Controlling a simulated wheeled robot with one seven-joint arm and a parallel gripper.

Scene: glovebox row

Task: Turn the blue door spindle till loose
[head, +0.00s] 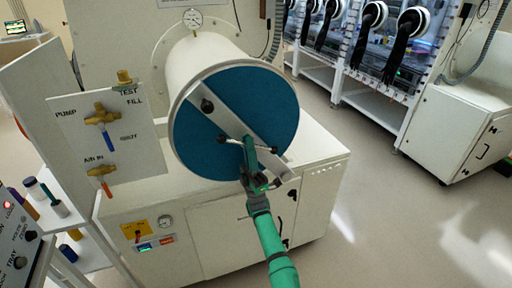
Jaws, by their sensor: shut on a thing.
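A round blue door (240,98) closes the end of a white cylindrical chamber, with a grey crossbar (222,118) lying slantwise across its face. The door spindle (231,140) sits low on the crossbar, near the door's middle. Its thin handle bar has dark knobs at both ends, one to the left and one to the right. My green gripper (249,147) reaches up from below and is shut on the spindle. The gripper covers the spindle's hub, so the exact grip is hard to see.
A black knob (207,105) sits at the crossbar's upper left end. A white panel with brass valves (101,115) stands to the left. A white cabinet (228,225) is below the chamber. Open floor (390,220) lies to the right, before a row of gloveboxes (375,60).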

